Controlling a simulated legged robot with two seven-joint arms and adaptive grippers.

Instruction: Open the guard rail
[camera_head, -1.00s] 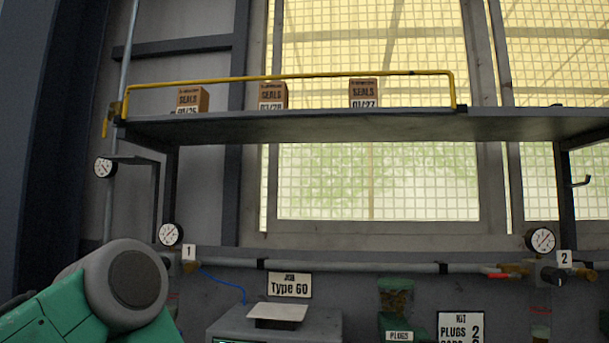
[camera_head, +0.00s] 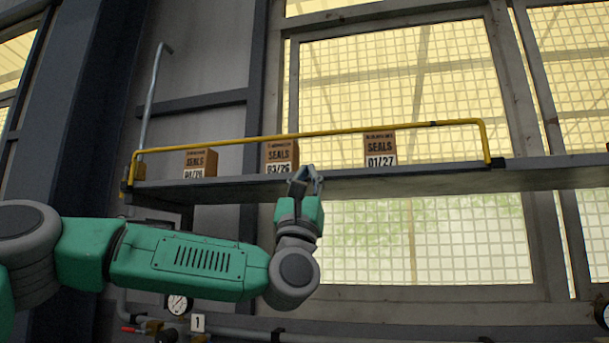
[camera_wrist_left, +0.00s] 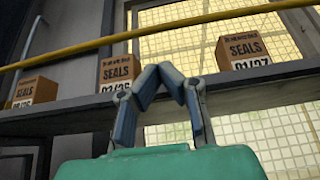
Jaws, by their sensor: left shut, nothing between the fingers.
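The guard rail (camera_head: 330,131) is a yellow bar along the front of a high grey shelf (camera_head: 400,178). Its ends bend down to the shelf at left and right, and it stands raised in front of the boxes. In the left wrist view the rail (camera_wrist_left: 150,35) crosses above my fingers. My left gripper (camera_head: 306,176) is raised at the shelf's front edge, below the rail and apart from it. Its fingertips meet in the left wrist view (camera_wrist_left: 161,70), shut and empty. My right gripper is not in view.
Three brown SEALS boxes stand on the shelf: left (camera_head: 200,162), middle (camera_head: 281,155) and right (camera_head: 380,149). A gridded window (camera_head: 400,90) is behind. A gauge (camera_head: 178,303) and pipe are below. Open air lies in front of the rail.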

